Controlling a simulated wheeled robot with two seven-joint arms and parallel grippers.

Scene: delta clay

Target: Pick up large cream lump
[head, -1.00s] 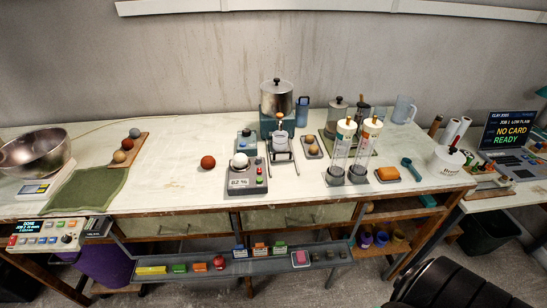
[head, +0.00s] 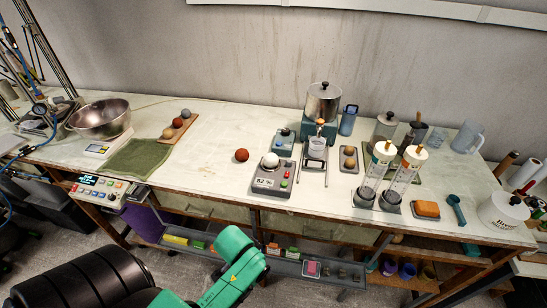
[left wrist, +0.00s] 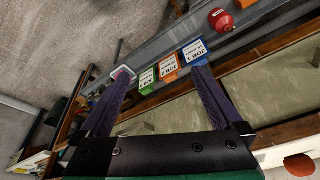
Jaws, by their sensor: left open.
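A cream-white ball (head: 270,160) sits on a grey meter (head: 268,181) near the table's middle. A tan-cream ball (head: 168,132) lies on a wooden board with a rust-red ball and a grey ball. A small tray (head: 343,162) holds more tan-cream lumps. I cannot tell which one is the large cream lump. In the left wrist view my left gripper (left wrist: 163,75) is open with nothing between its purple fingers, over the front shelf with its job cards. In the head view a green arm of mine rises at the bottom; its jaws do not show. My right gripper is not visible.
A rust-red ball (head: 241,155) lies on the table (head: 215,180). A green cloth (head: 137,156) and steel bowl (head: 100,118) are at left. A shelf (left wrist: 150,62) runs below the table's front edge.

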